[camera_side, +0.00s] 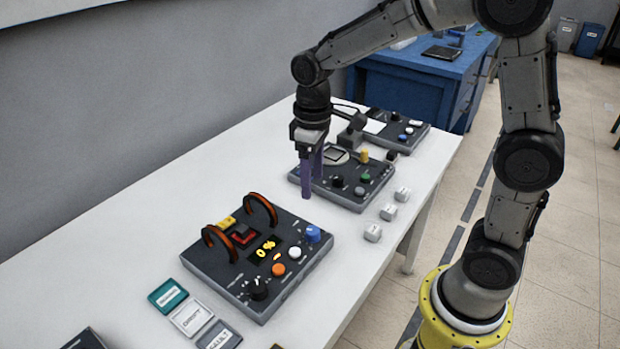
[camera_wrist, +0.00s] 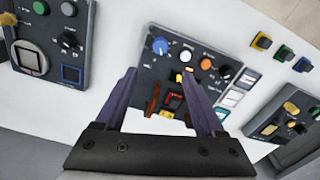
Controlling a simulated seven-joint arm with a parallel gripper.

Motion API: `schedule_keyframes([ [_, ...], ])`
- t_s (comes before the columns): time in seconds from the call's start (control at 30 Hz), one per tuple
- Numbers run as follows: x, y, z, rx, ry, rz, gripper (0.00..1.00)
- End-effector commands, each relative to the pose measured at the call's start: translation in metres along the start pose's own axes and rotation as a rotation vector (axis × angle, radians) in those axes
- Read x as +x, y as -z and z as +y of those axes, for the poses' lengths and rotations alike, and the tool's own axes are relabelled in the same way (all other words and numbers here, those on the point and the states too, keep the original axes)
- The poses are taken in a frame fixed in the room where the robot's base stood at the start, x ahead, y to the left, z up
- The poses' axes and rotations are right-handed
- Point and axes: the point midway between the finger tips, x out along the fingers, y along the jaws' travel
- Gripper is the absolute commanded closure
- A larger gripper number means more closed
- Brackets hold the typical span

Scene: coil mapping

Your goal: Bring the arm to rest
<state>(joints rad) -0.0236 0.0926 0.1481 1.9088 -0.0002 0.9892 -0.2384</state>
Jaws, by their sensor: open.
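My gripper (camera_side: 312,176) hangs pointing down over the white table, between the coil panel and the panel behind it. Its two purple fingers are apart and nothing is between them. The wrist view also shows the open gripper (camera_wrist: 165,95), with the coil panel beyond the fingertips. The coil panel (camera_side: 215,262) is a dark box with two orange-black coils (camera_side: 262,208), a lit yellow display (camera_side: 265,249), a blue knob, and white and orange buttons. In the wrist view the fingers partly hide this panel (camera_wrist: 150,75).
Several small white cubes (camera_side: 388,211) line the table's right edge. Labelled tiles (camera_side: 192,318) lie at the front. Bare table (camera_side: 130,235) is free at left.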

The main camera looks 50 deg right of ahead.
Motion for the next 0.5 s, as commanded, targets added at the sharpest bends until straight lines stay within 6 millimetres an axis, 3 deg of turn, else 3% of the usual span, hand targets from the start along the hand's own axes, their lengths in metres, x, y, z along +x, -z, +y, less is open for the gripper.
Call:
schedule_keyframes([
  [0.17, -0.033, -0.006, 0.0, 0.004, -0.022, 0.089, 0.29],
  [0.33, -0.077, -0.046, -0.008, 0.023, -0.054, 0.224, 0.29],
  [0.5, -0.1, -0.098, -0.019, 0.074, -0.078, 0.352, 0.29],
])
